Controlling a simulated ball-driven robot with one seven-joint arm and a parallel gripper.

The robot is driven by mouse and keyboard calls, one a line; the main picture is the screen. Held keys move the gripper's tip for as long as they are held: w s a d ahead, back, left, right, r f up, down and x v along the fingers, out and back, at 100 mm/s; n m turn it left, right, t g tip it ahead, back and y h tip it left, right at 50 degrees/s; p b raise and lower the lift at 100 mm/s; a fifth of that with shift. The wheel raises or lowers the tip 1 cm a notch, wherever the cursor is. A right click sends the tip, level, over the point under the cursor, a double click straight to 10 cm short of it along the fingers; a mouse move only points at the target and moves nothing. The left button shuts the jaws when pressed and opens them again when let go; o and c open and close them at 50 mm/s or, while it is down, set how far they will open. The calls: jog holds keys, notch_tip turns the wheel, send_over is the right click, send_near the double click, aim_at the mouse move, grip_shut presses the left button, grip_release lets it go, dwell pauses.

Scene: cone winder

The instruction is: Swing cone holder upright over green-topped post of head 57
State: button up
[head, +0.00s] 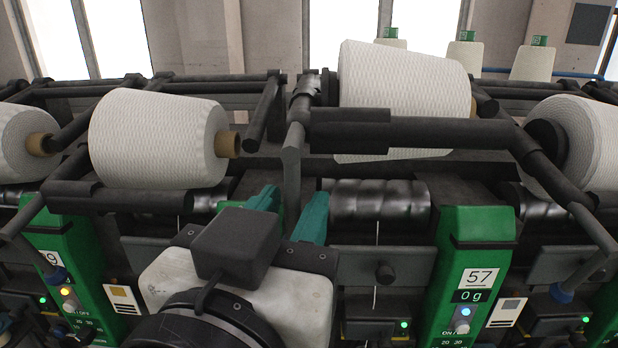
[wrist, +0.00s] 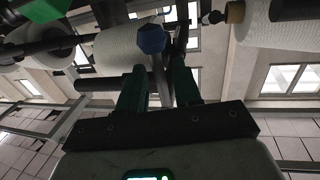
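The cone holder (head: 410,134) of head 57 is a dark bar frame carrying a white yarn cone (head: 400,90), which sits higher than the cone to its left and clear of the black drum (head: 380,203) below. The green-topped post (head: 475,270) bears the number 57, right of the drum. My gripper (head: 288,212) has its teal fingers apart, one each side of the holder's dark lever (head: 291,165). In the wrist view the fingers (wrist: 158,85) look open, with a blue knob (wrist: 151,38) just past their tips. Contact with the lever cannot be told.
A neighbouring cone (head: 155,138) rests low in its holder at the left, and another (head: 585,145) stands at the right. Several small cones stand behind. Dark rails run across the back.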

jog(key=shift+w+d, duration=0.1)
jog(key=shift+w, duration=0.5)
jog(key=shift+c, duration=0.4)
grip_shut()
